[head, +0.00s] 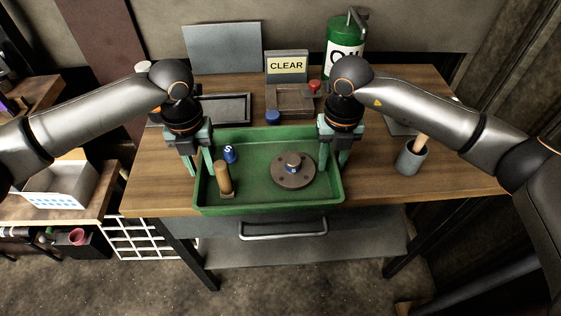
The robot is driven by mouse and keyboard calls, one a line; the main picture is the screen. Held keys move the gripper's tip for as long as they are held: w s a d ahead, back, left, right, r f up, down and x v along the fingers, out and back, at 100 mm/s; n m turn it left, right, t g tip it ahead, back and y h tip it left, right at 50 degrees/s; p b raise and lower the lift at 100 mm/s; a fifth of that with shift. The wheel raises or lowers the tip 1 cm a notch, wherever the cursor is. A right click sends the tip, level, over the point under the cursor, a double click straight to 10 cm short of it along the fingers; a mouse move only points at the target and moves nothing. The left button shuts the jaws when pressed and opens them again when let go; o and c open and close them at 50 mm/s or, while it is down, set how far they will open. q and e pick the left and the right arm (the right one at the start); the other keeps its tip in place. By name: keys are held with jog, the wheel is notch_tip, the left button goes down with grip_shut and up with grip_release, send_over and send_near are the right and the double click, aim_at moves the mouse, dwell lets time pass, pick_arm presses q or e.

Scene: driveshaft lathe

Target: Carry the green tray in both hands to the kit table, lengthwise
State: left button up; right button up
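The green tray (262,188) lies on the wooden workbench at its front edge, its long side running left to right. It holds a dark round flange (293,177), a wooden-handled tool (224,178) and a small blue piece marked S (230,154). My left gripper (202,166) points down at the tray's left wall, with fingers on either side of the rim. My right gripper (337,160) is placed the same way at the right wall. Whether the fingers press on the walls is too small to tell.
Behind the tray are a dark flat tray (222,108), a CLEAR sign (287,66), a wooden box (290,100) and a green canister (345,45). A grey cup (411,158) stands right. A lower table with a white bin (62,186) is at left.

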jog(key=shift+r, duration=0.15)
pick_arm(q)
notch_tip(320, 180, up, 12)
jog(key=shift+f, duration=0.15)
pick_arm(e)
notch_tip(320, 180, up, 12)
dwell(0.3)
pick_arm(q)
jog(key=shift+s, duration=0.1)
pick_arm(e)
jog(key=shift+s+f, duration=0.1)
jog(key=shift+f, duration=0.1)
